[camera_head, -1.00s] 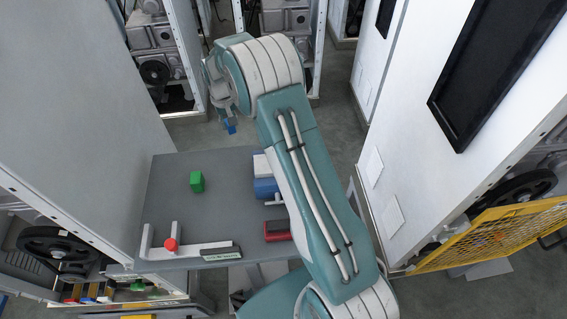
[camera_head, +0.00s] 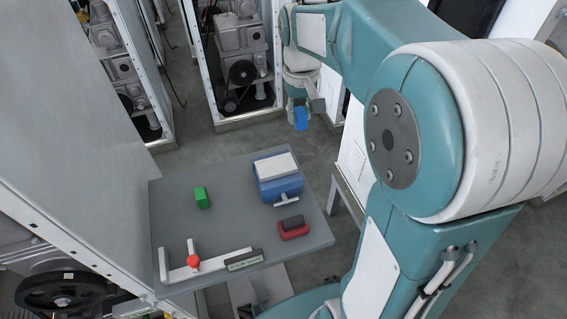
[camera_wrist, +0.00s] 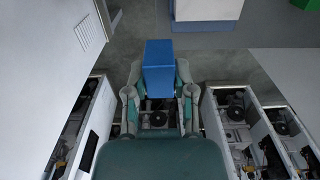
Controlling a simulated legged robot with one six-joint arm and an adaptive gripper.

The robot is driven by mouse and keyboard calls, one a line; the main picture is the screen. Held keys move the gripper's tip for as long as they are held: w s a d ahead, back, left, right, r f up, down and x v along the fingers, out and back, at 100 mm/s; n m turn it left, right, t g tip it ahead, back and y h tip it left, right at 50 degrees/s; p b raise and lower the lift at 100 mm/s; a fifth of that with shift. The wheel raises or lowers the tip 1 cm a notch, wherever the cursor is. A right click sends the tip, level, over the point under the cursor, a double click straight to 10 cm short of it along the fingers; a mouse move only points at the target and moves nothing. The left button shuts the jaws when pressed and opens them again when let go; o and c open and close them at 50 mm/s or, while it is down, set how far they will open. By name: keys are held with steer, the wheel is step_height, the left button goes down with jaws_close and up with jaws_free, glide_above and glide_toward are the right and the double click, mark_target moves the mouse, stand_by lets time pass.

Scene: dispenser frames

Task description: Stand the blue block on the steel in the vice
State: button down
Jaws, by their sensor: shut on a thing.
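My gripper (camera_head: 300,108) is shut on the blue block (camera_head: 301,119). It holds the block in the air beyond the table's far right corner, apart from the vice. In the wrist view the blue block (camera_wrist: 158,67) sits between the two fingers (camera_wrist: 158,92). The vice (camera_head: 281,188) is blue with a handle at its front and stands at the table's right side. The pale steel (camera_head: 275,166) lies flat on its top. The steel also shows at the top of the wrist view (camera_wrist: 208,9).
On the grey table (camera_head: 228,217) are a green block (camera_head: 202,197), a red item with a dark top (camera_head: 293,228), and a pale angle piece with a red knob (camera_head: 193,262) near a dark labelled bar (camera_head: 244,260). White cabinets and machine racks (camera_head: 240,60) stand around. The table's middle is clear.

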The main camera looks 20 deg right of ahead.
steer(key=s+r, duration=0.3)
steer(key=s, duration=0.4)
steer(key=s+r, duration=0.2)
steer(key=s, duration=0.6)
glide_above(276, 164)
steer(key=f, duration=0.8)
steer(key=shift+s+d+f, duration=0.15)
steer(key=shift+s+f, duration=0.15)
steer(key=shift+f, duration=0.1)
steer(key=shift+w+a+f, duration=0.1)
steer(key=shift+w+f, duration=0.05)
steer(key=shift+f, duration=0.8)
steer(key=shift+w+a+f, duration=0.1)
steer(key=shift+w+f, duration=0.05)
steer(key=shift+f, duration=0.8)
steer(key=shift+f, duration=0.25)
steer(key=shift+c, duration=2.2)
jaws_free()
